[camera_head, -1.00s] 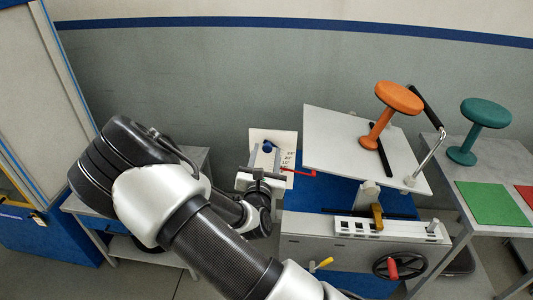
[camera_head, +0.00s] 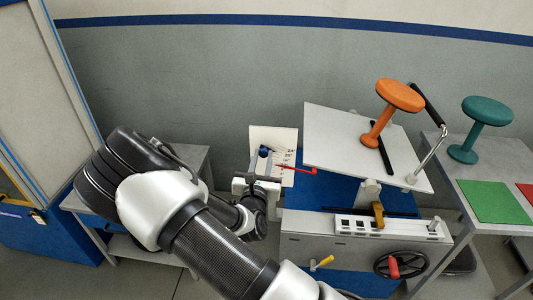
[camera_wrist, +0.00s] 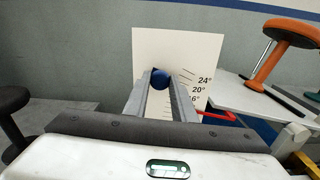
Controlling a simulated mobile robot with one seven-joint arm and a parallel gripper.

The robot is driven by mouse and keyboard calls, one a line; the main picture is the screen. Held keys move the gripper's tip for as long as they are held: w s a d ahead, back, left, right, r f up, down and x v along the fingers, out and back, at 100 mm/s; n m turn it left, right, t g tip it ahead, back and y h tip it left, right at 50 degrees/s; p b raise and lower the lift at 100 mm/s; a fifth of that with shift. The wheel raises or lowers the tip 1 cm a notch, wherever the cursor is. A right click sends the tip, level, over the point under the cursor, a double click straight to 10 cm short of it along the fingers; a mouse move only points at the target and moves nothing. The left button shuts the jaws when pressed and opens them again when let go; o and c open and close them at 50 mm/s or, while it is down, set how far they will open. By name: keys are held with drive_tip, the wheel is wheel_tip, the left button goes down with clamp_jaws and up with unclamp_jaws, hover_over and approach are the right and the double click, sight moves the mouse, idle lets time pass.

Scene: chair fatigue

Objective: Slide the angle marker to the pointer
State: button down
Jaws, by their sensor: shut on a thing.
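My gripper (camera_wrist: 160,86) is shut on the knob, with one finger on each side. In the head view my gripper (camera_head: 263,160) is in front of the plate. The plate bears tick lines and labels 24°, 20° and 16°. The red pointer (camera_head: 300,169) reaches from the tilting board to the plate's right part; in the wrist view (camera_wrist: 217,116) its left end is hidden behind my right finger.
A tilted grey board (camera_head: 335,140) carries an orange stool (camera_head: 400,96) to the right of the plate. Below it are a handwheel (camera_head: 401,264) and a yellow handle (camera_head: 323,262). A teal stool (camera_head: 487,111) stands on the right table.

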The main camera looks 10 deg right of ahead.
drive_tip(key=shift+n, duration=0.9)
drive_tip(key=f, duration=0.2)
drive_tip(key=a+f+b, duration=0.1)
drive_tip(key=f, duration=0.3)
drive_tip(key=shift+w+a, duration=0.25)
drive_tip(key=shift+a, duration=0.05)
drive_tip(key=c, duration=1.5)
unclamp_jaws()
drive_tip(key=shift+o, duration=0.2)
drive_tip(key=shift+s, duration=0.1)
drive_tip(key=v, duration=1.7)
